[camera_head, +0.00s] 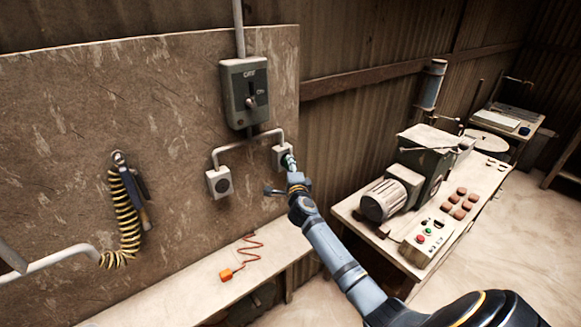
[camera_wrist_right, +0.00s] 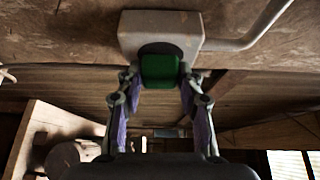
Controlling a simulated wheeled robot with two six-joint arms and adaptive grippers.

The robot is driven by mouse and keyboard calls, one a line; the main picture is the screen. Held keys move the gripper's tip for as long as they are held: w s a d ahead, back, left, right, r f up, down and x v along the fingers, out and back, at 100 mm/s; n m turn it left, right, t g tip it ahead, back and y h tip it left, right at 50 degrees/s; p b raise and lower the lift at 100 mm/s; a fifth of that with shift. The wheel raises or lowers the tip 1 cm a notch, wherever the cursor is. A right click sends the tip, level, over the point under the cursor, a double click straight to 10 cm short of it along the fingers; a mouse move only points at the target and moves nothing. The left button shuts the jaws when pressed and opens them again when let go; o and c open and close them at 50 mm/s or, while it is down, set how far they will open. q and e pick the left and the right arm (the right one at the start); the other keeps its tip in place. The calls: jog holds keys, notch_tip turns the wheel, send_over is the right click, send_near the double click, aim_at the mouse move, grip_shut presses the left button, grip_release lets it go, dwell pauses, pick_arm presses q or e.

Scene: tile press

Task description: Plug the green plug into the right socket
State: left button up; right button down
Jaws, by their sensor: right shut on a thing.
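The right socket (camera_head: 279,154) is a grey box on the wall board, below the switch box. My right gripper (camera_head: 292,172) is at this socket, shut on the green plug (camera_head: 288,161). In the right wrist view the green plug (camera_wrist_right: 160,68) sits between the fingertips, against the dark round face of the grey socket box (camera_wrist_right: 160,24). The plug's front end is hidden, so I cannot tell how deep it sits. The left socket (camera_head: 219,182) has a dark round face and nothing in it. My left gripper is not in view.
A switch box (camera_head: 246,92) is above, joined to both sockets by grey conduit. An orange plug (camera_head: 226,274) with a red cord lies on the bench (camera_head: 185,296). A yellow-black coiled cord (camera_head: 125,215) hangs at left. A machine table (camera_head: 355,212) stands to the right.

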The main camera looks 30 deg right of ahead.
jog(key=shift+w, duration=0.4)
dwell(0.5)
jog(key=shift+s, duration=0.1)
jog(key=shift+s+p, duration=0.35)
jog(key=shift+p, duration=0.2)
dwell(0.5)
jog(key=shift+p, duration=0.3)
dwell(0.4)
